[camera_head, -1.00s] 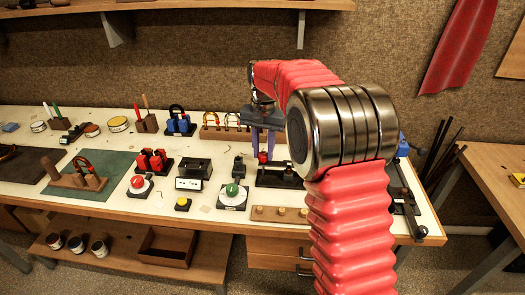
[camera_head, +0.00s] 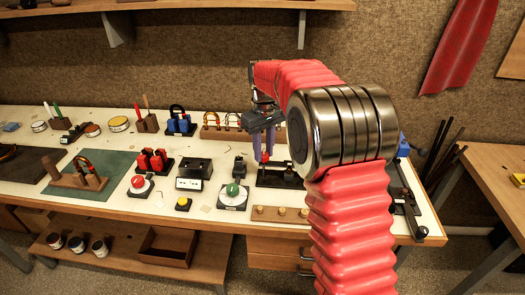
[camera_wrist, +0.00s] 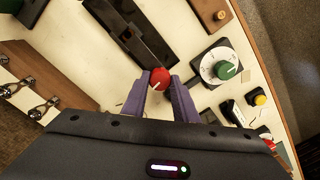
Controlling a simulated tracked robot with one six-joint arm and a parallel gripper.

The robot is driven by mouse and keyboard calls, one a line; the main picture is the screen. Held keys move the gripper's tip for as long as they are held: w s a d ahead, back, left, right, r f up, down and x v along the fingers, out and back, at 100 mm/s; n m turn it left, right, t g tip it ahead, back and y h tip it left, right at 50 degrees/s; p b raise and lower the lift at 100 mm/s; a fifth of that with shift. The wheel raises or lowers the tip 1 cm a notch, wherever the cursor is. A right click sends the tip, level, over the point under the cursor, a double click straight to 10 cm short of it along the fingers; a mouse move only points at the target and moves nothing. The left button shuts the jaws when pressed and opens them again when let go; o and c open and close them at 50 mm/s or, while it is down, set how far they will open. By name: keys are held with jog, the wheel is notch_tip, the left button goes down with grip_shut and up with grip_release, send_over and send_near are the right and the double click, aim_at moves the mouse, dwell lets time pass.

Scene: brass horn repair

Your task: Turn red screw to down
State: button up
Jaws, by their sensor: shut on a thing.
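The red screw (camera_wrist: 160,78) has a round red head with a pale pointer line, seen in the wrist view between the tips of my purple fingers. The line runs from near the middle toward the lower left of the head in that view. My gripper (camera_wrist: 163,97) is shut on the red screw, one finger on each side. In the head view my gripper (camera_head: 263,153) points down over the bench, with a bit of the red screw (camera_head: 264,157) showing between the fingers. The screw's base is hidden.
A black fixture (camera_head: 275,176) lies right beside the screw. A green knob on a white dial (camera_head: 233,195) stands to the front left, with a yellow button (camera_head: 183,203) and red button (camera_head: 140,184) further left. A wooden strip with pegs (camera_head: 280,214) lies at the bench's front edge.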

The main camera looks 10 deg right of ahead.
jog(key=n, duration=0.7)
jog(key=shift+w+r, duration=0.2)
jog(key=n, duration=1.2)
jog(key=shift+d, duration=0.1)
jog(key=n, duration=0.3)
jog(key=shift+n, duration=0.4)
jog(key=n, duration=0.6)
jog(key=shift+n, duration=0.4)
jog(key=o, duration=1.1)
jog(key=shift+s+f, duration=0.1)
jog(key=shift+f, duration=0.05)
jog(key=shift+c, duration=0.2)
